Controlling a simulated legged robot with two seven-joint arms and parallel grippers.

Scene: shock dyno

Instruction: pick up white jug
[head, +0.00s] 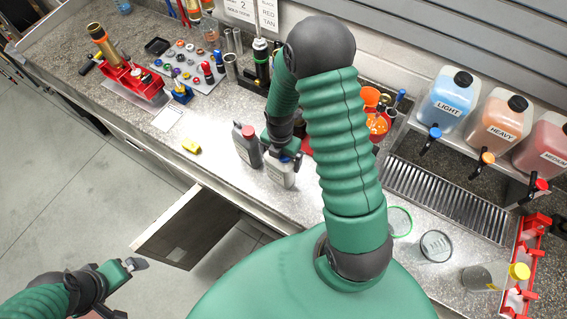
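The white jug (280,175) stands upright on the speckled counter near its front edge, left of my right arm. Its label faces me and its upper part is mostly covered by my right gripper. My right gripper (284,155) is at the top of the jug, around or just above its cap. Whether the fingers press on it is hidden. A grey jug with a red cap (246,145) stands close on the left of the white jug. My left gripper (128,285) is low at the left, over the floor, with its fingers apart and empty, far from the jug.
Blue, orange and red fluid jugs (449,100) stand on a shelf above a metal drip grate (445,198). A beaker (436,246) is at right. An open cabinet door (185,235) juts out below the counter.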

